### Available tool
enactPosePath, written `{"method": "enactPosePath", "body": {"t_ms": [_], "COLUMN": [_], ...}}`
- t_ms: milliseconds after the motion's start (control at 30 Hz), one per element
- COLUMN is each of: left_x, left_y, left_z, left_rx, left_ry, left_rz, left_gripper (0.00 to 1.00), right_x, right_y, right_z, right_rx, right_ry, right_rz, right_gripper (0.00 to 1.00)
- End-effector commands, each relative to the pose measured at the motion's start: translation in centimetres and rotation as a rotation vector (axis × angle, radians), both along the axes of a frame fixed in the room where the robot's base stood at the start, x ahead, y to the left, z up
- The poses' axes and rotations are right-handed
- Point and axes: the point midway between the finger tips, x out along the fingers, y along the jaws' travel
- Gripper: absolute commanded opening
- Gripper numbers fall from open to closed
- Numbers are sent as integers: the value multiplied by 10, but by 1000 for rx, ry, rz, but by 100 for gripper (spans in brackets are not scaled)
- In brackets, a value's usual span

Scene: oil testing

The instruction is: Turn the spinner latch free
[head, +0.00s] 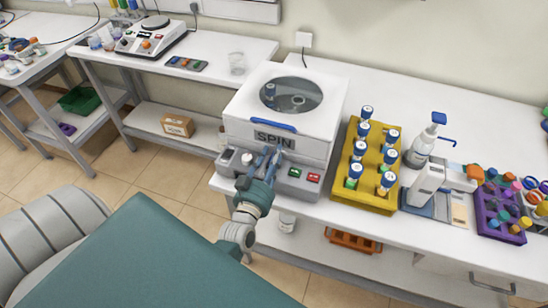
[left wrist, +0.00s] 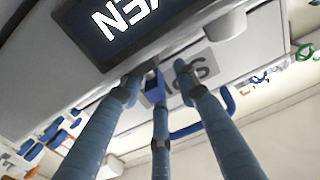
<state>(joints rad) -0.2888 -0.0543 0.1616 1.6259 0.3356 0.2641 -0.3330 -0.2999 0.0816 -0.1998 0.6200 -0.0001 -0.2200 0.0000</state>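The spinner is a white box-shaped machine (head: 310,125) with a round lid window, a blue handle (head: 273,124) and a "SPIN" label. The label (left wrist: 188,82) also shows in the left wrist view. My left gripper (head: 268,155) is at the front of the spinner, just below the label. In the left wrist view its long blue fingers (left wrist: 158,85) reach up to the front face and stand apart. A small bright blue part (left wrist: 153,88) shows between the fingertips; I cannot tell whether it is the latch or whether they touch it. My right gripper is out of view.
The front panel holds green and red buttons (head: 313,178). A yellow rack (head: 364,190) of blue-capped vials stands close at the right, with a pump bottle (head: 421,145) beyond it.

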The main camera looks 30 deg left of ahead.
Motion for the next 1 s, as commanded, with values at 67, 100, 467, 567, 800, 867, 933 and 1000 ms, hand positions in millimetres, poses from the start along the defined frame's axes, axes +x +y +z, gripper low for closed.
{"method": "enactPosePath", "body": {"t_ms": [67,100,467,567,800,867,933,1000], "left_x": [0,0,-32,-54,-98,-106,-112,-115], "left_y": [-1,-1,-10,-16,-26,-28,-29,-30], "left_z": [-2,-2,-5,-6,-4,-4,-4,-3], "left_rx": [-1,-2,-3,-4,-2,-2,-2,-2], "left_ry": [4,5,13,12,9,7,7,6], "left_rz": [-2,-2,-4,-4,-2,-2,-2,-2], "left_gripper": [31,31,31,31,31,31,31,31], "right_x": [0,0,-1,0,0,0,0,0], "right_y": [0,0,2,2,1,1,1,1], "right_z": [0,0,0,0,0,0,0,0], "right_rx": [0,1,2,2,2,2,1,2], "right_ry": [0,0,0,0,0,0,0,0], "right_rz": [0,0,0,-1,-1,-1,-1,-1], "right_gripper": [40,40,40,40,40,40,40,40]}}
